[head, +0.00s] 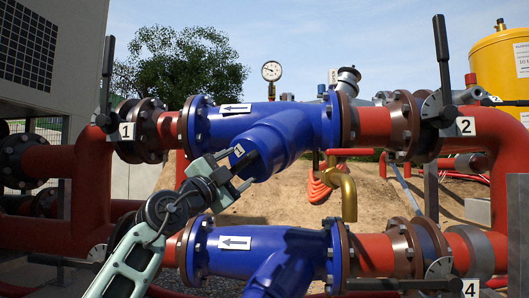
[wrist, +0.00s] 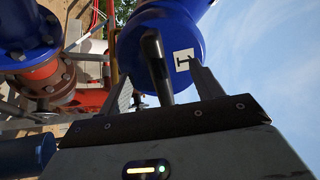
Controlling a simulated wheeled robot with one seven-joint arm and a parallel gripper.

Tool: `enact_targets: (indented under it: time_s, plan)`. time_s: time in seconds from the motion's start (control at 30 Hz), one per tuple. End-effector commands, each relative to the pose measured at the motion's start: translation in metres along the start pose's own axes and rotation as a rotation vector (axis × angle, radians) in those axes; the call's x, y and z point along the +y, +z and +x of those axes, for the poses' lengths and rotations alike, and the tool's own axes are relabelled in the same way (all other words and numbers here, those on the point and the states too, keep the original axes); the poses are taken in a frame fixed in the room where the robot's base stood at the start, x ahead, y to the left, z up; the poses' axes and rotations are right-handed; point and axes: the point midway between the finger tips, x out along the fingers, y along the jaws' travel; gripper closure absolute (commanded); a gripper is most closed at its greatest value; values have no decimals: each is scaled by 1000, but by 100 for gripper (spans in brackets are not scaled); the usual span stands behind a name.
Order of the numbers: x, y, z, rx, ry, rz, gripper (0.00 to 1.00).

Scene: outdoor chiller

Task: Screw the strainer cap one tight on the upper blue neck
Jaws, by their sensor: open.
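The upper blue neck (head: 268,143) slants down and left from the upper blue strainer body. The blue strainer cap one (head: 239,151), with a white "1" label, is at its lower end. I cannot tell how tightly it sits. In the wrist view the cap (wrist: 203,33) fills the upper middle, and a dark bar (wrist: 154,62) stands out from its face. My gripper (head: 236,168) is close in front of the cap. In the wrist view my gripper (wrist: 160,70) is open, with one finger on each side of the bar. Contact with the bar is not clear.
The lower blue strainer (head: 255,246) lies below my gripper. Red pipes with flanges and black lever valves labelled 1 (head: 127,131) and 2 (head: 466,126) flank the upper strainer. A brass elbow pipe (head: 348,193) is to the right. A pressure gauge (head: 271,71) stands above.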

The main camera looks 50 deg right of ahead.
Motion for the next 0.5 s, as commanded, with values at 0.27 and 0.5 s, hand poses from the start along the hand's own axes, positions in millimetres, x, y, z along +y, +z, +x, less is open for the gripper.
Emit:
enact_targets:
  time_s: [0.27,0.5]
  plan:
    - [2,2,-34,-1,-3,0,35]
    - [2,2,-62,-1,-3,0,35]
